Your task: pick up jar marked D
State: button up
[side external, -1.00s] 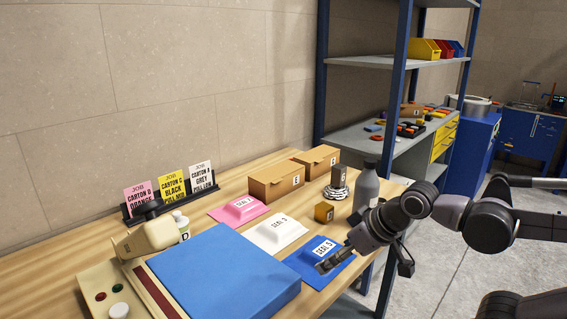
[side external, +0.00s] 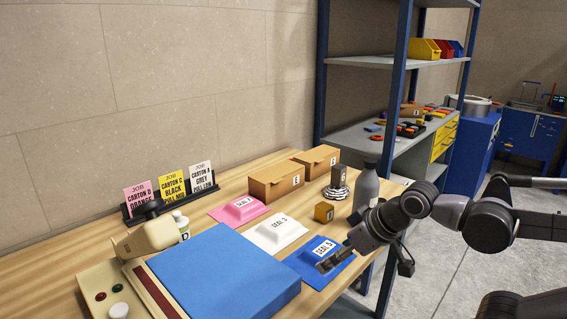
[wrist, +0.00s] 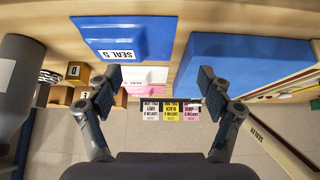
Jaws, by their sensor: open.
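Pink (side external: 240,208) and white (side external: 275,230) seal pads, cartons (side external: 276,181), a small ochre cube (side external: 323,212) and a grey bottle (side external: 366,186) share the bench.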

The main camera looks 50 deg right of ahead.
jog(key=w+a+r+n+g, duration=0.1)
jog(key=w+a+r+n, duration=0.1)
jog(key=w+r+n, duration=0.6)
jog(key=w+a+r+n+h, duration=0.1)
jog(key=w+a+r+n, duration=0.15)
jog(key=w+n, duration=0.6)
jog(key=n+g+h, duration=0.1)
jog(key=n+h, duration=0.1)
jog(key=n, duration=1.1)
send_near(178, 222)
jog(key=x, duration=1.1)
jog(key=shift+w+f, duration=0.1)
jog(key=shift+f, duration=0.05)
jog(key=c, duration=1.4)
